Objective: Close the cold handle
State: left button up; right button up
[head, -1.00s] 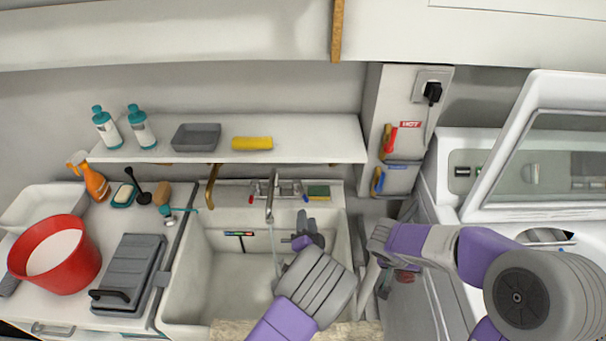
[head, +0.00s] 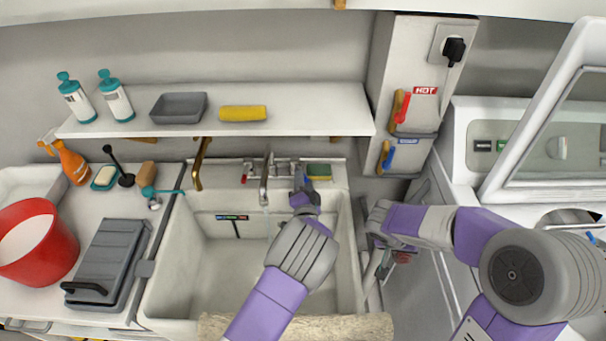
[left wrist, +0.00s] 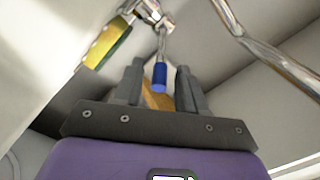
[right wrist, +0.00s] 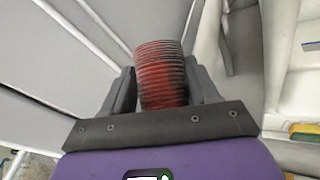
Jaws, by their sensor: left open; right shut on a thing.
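The blue-tipped cold handle (left wrist: 160,76) of the chrome tap (head: 266,180) shows in the left wrist view, its tip between my left fingertips. My left gripper (head: 304,184) is open at the right side of the tap; in the head view it covers the cold handle. I cannot tell whether a finger touches it. The red-tipped handle (head: 245,178) is at the left of the tap. My right gripper (right wrist: 160,88) is shut on a red and grey ribbed thing (right wrist: 160,70), right of the sink.
The white sink (head: 225,285) lies below the tap. A green and yellow sponge (head: 319,171) sits just right of my left gripper and shows in the left wrist view (left wrist: 105,44). A shelf (head: 310,115) runs above. A red bucket (head: 40,250) stands at the left.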

pick_arm(q)
jog(key=shift+w+a+b, duration=0.15)
jog(key=shift+w+b, duration=0.2)
jog(key=shift+w, duration=1.95)
grip_shut()
